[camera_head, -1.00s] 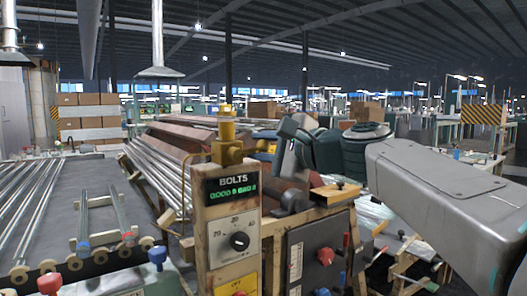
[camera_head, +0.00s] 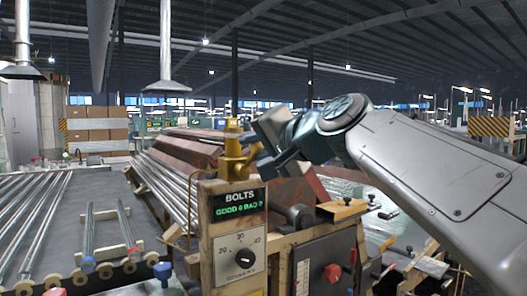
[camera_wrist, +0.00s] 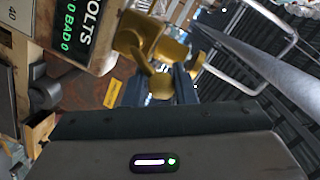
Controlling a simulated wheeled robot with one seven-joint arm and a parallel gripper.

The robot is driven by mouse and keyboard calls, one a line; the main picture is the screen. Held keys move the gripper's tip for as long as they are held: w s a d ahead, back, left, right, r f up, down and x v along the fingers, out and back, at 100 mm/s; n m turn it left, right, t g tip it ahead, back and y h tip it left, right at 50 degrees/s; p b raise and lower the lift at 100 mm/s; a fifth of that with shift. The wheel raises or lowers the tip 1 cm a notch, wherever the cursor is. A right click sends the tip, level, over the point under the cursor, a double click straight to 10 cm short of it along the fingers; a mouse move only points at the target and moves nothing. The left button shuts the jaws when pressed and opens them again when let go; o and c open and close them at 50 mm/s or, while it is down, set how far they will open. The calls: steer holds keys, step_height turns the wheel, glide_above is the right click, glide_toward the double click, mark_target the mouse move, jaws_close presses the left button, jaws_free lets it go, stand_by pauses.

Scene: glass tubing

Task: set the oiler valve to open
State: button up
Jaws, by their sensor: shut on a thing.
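The oiler valve is the yellow fitting (camera_head: 233,146) on top of the BOLTS control box in the head view. It also shows in the wrist view (camera_wrist: 138,32), upper middle, with rounded yellow parts near my fingers. My gripper (camera_head: 262,160) reaches the valve from the right, its dark fingers against the valve's right side. In the wrist view the fingers of my gripper (camera_wrist: 182,88) are shut on a yellow part of the valve. The exact contact is small and partly hidden behind the fingers.
The BOLTS box (camera_head: 223,212) with its dial stands below the valve. A thin yellow pipe (camera_head: 190,205) runs down at its left. A grey panel with a red knob (camera_head: 332,272) is at lower right. Glass tubes (camera_head: 38,222) lie on the table at left.

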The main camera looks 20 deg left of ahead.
steer(key=shift+s+a+r+n+t, duration=0.15)
steer(key=shift+s+a+n, duration=0.1)
steer(key=shift+n, duration=0.25)
steer(key=shift+s+a+r+n+t, duration=0.15)
steer(key=shift+s+n, duration=0.1)
steer(key=shift+n, duration=0.25)
steer(key=shift+h, duration=0.3)
steer(key=o, duration=1)
steer(key=shift+s+a, duration=0.1)
steer(key=shift+s, duration=0.05)
steer(key=shift+c, duration=0.2)
steer(key=shift+f, duration=0.1)
steer(key=shift+d, duration=0.35)
steer(key=b+v, duration=0.2)
steer(key=v, duration=1.1)
steer(key=shift+s+b, duration=0.15)
steer(key=shift+b, duration=0.25)
